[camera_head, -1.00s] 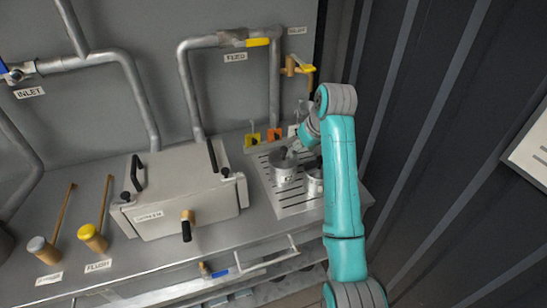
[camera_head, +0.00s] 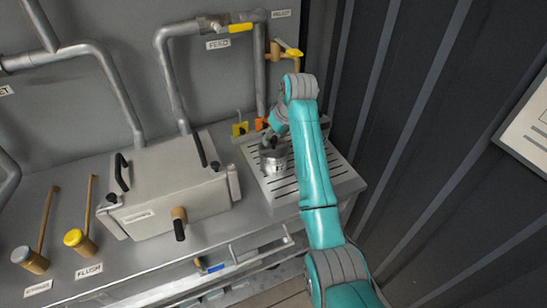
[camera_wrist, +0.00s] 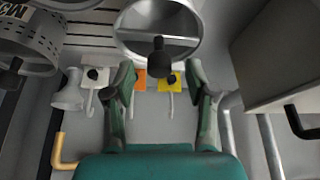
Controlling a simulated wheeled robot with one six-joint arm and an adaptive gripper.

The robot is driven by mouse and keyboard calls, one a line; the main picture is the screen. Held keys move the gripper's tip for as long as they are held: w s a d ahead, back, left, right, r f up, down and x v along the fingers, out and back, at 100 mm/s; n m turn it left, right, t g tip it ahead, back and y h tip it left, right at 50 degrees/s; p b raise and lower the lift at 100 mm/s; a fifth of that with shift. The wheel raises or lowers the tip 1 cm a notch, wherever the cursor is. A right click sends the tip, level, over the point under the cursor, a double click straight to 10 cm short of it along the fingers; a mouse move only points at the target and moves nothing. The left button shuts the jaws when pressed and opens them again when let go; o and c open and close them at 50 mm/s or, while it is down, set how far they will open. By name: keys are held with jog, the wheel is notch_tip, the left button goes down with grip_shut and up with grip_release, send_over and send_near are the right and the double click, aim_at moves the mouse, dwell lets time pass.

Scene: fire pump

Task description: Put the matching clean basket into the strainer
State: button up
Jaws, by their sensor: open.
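A grey strainer box (camera_head: 175,185) stands on the bench in the head view, with its lid down. A metal basket (camera_head: 275,163) stands upright on the slotted drain board, and its round rim (camera_wrist: 185,50) shows in the wrist view. A bar with a black knob (camera_wrist: 158,55) crosses its top. My gripper (camera_wrist: 160,72) is open, with one finger on each side of the line to the knob, and I see no grip on it. My gripper (camera_head: 268,138) is over this basket in the head view. A second perforated basket (camera_wrist: 30,45), partly out of frame, has a partly readable label.
White (camera_wrist: 92,85), orange (camera_wrist: 138,80) and yellow (camera_wrist: 170,95) tags with hooks stand behind the baskets. Feed pipes and a yellow-handled valve (camera_head: 240,27) rise behind the strainer. A ribbed dark wall (camera_head: 420,130) closes the right.

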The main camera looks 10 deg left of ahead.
jog(key=shift+x, duration=1.1)
grip_shut()
jog(key=shift+r, duration=0.1)
